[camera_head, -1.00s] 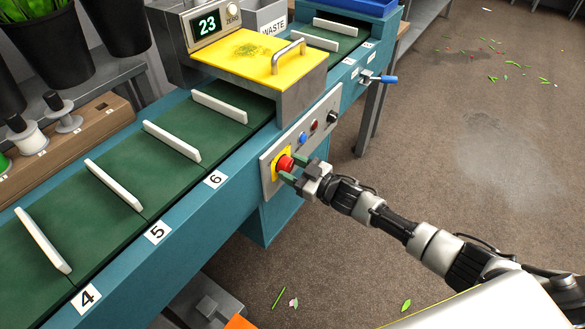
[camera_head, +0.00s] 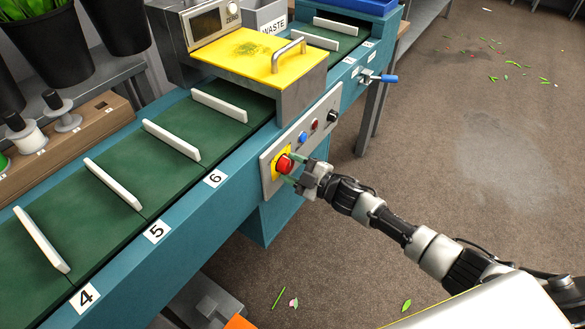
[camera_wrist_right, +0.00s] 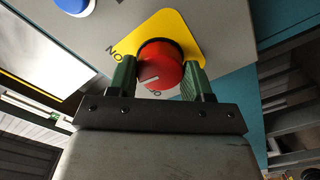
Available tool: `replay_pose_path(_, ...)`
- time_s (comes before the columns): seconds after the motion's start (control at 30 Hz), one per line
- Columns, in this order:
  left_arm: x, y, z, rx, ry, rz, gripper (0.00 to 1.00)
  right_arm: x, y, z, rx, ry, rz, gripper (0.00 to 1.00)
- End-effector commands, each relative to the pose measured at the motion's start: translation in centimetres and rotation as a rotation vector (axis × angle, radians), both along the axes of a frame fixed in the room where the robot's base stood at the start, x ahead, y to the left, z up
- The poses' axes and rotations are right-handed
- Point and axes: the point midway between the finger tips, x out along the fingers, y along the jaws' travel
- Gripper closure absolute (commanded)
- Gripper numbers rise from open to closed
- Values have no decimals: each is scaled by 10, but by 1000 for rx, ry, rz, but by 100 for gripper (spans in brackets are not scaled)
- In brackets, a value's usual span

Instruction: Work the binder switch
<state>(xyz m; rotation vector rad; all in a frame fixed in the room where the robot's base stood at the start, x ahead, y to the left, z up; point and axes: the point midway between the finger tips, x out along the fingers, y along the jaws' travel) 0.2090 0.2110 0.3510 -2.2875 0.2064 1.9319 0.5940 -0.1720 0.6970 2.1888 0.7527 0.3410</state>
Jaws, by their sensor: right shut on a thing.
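The red rotary knob (camera_head: 284,164) sits on a yellow plate on the grey control panel (camera_head: 268,178) of the teal conveyor machine. My right gripper (camera_head: 291,171) is shut on the knob, with a green finger on each side. In the right wrist view the knob (camera_wrist_right: 160,64) fills the space between the fingertips (camera_wrist_right: 158,80). It has a white pointer line. The binder housing has a yellow lid (camera_head: 262,55). Its display (camera_head: 206,24) is blank. My left gripper is out of view.
A blue button (camera_head: 302,138), a red button (camera_head: 314,124) and a black knob (camera_head: 333,115) lie along the panel. White dividers (camera_head: 172,141) stand on the green belt. A blue-handled lever (camera_head: 383,78) juts out further along. The floor at right is open.

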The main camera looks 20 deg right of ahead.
Motion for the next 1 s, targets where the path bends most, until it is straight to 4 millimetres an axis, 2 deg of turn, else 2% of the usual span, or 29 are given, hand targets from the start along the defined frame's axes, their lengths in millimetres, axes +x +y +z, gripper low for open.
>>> replay_pose_path(0.6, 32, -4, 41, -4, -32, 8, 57, -1, 1, -2, -456, -357, 2, 74)
replay_pose_path(1.0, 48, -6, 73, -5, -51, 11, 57, -1, 1, -2, -667, -519, 2, 74)
